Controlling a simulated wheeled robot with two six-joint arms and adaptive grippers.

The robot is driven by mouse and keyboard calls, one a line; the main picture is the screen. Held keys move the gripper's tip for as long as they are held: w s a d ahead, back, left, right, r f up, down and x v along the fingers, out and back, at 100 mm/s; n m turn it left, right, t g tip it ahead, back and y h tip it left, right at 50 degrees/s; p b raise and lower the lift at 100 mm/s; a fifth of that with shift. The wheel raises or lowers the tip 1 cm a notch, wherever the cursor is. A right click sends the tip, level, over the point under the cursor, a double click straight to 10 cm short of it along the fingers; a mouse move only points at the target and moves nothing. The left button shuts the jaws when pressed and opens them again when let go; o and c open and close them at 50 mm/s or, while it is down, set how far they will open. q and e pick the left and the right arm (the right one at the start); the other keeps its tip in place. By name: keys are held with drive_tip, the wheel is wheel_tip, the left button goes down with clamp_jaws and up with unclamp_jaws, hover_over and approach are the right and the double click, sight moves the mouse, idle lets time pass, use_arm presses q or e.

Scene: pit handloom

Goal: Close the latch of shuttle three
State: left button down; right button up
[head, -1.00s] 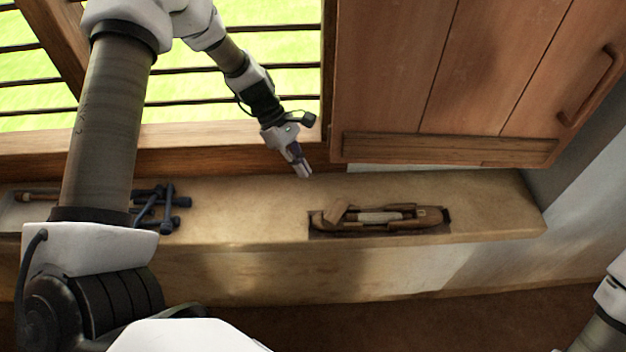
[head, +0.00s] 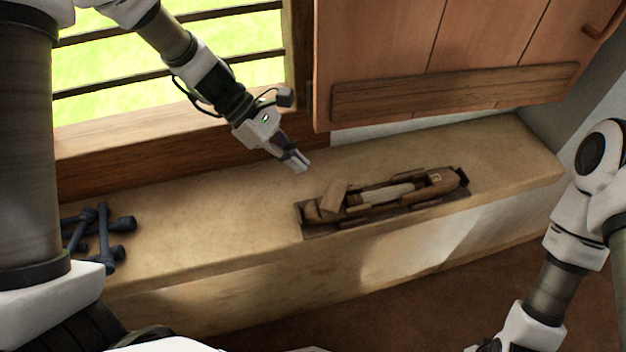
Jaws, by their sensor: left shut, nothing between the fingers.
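The wooden shuttle (head: 440,183) lies in a shallow dark recess on the ledge, with a pale bobbin (head: 388,194) along its middle. A small wooden flap, which looks like the latch (head: 334,194), stands tilted up at the shuttle's left end. My left gripper (head: 300,164) is shut and empty, up and to the left of the flap and apart from it. My right arm shows at the right edge, but its gripper is not in view. I cannot read a number on the shuttle.
The ledge (head: 200,215) is clear between the shuttle and several dark blue tools (head: 98,238) at its left. A barred window (head: 180,60) is behind. A wooden shutter (head: 450,95) hangs low over the ledge behind the shuttle.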

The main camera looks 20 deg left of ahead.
sight(335, 196)
use_arm(q)
drive_tip(key=b+x, duration=0.1)
drive_tip(key=x, duration=0.4)
drive_tip(key=shift+d+f, duration=0.1)
drive_tip(key=shift+d, duration=0.15)
use_arm(e)
drive_tip(key=shift+f, duration=0.75)
use_arm(q)
drive_tip(key=shift+w+d+r+p, duration=0.2)
drive_tip(key=shift+w+p, duration=0.05)
drive_tip(key=shift+p, duration=0.1)
drive_tip(key=shift+w+d, duration=0.25)
drive_tip(key=shift+d, duration=0.05)
drive_tip(key=shift+w+d+f, duration=0.1)
drive_tip(key=shift+f, duration=0.05)
use_arm(e)
drive_tip(key=shift+r, duration=0.45)
